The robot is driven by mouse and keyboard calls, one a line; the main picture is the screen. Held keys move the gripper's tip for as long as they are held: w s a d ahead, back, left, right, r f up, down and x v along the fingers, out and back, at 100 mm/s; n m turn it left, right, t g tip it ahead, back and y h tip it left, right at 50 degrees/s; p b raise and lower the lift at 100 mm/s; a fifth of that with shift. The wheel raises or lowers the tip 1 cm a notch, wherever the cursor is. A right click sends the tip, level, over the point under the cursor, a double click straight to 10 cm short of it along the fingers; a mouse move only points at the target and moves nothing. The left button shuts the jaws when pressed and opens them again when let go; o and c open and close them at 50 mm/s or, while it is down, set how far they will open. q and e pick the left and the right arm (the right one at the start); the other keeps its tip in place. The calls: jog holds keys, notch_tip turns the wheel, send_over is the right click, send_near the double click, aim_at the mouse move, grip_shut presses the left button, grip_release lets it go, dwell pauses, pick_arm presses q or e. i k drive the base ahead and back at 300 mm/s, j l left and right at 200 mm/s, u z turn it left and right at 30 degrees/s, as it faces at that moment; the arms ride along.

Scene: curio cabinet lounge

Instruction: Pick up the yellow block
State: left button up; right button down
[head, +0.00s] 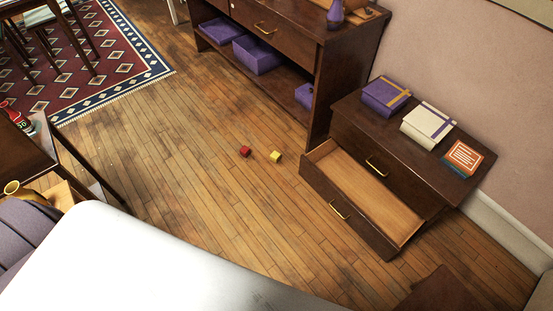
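The yellow block (276,157) is a small cube lying on the wooden floor near the middle of the head view. A small dark red block (245,151) lies on the floor just to its left, with a gap between them. The yellow block is a short way left of the open drawer's front corner. Nothing covers it. Neither of my grippers shows in the head view.
A low dark cabinet (343,135) has its lower drawer (365,190) pulled out and empty. Books lie on its top. A taller cabinet (285,45) with purple boxes stands behind. A patterned rug (100,60) lies upper left. The floor around the blocks is clear.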

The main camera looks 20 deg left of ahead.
aim_at(275, 157)
jog(key=i+j+z, duration=0.3)
jog(key=j, duration=0.35)
jog(key=i+j+z, duration=0.1)
jog(key=j, duration=0.3)
jog(key=i+j+z, duration=0.3)
jog(key=j, duration=0.45)
jog(key=i+j+z, duration=0.15)
jog(key=j, duration=0.25)
